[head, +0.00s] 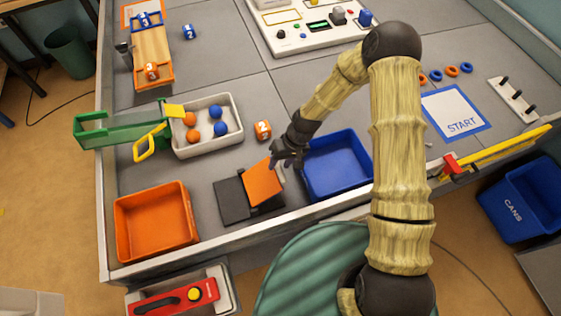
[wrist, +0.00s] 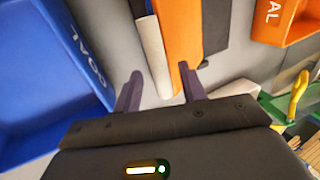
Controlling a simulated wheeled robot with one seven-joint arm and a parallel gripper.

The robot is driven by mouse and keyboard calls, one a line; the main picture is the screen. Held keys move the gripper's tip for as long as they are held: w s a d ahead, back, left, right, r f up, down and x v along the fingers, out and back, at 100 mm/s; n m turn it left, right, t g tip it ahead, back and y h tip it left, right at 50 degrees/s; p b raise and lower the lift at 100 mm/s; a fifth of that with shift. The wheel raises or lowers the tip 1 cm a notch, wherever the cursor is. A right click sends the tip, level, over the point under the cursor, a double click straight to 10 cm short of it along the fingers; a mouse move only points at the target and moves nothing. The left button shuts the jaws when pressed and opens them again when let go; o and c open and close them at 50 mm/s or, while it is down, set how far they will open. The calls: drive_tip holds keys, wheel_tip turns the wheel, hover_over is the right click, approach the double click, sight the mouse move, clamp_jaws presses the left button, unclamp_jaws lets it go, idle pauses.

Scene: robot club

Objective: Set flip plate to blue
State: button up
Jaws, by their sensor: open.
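The flip plate (head: 263,186) shows an orange face upward, at the right part of its dark base (head: 233,203). It looks somewhat tilted, with its left part over the base. Its orange face also shows at the top of the wrist view (wrist: 181,35), with a pale rounded bar (wrist: 153,55) alongside it. My gripper (head: 278,163) is open at the plate's far right corner. In the wrist view my gripper (wrist: 160,88) has its fingers apart, with the pale bar's end between them and the right fingertip close to the orange edge.
A blue bin (head: 366,178) stands just right of the plate. An orange bin (head: 119,227) is at the left. Behind are a white tray (head: 236,143) with several balls and an orange numbered block (head: 263,130). The table's raised front edge (head: 215,236) runs nearby.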

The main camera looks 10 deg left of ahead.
drive_tip(key=shift+f, duration=0.15)
clamp_jaws()
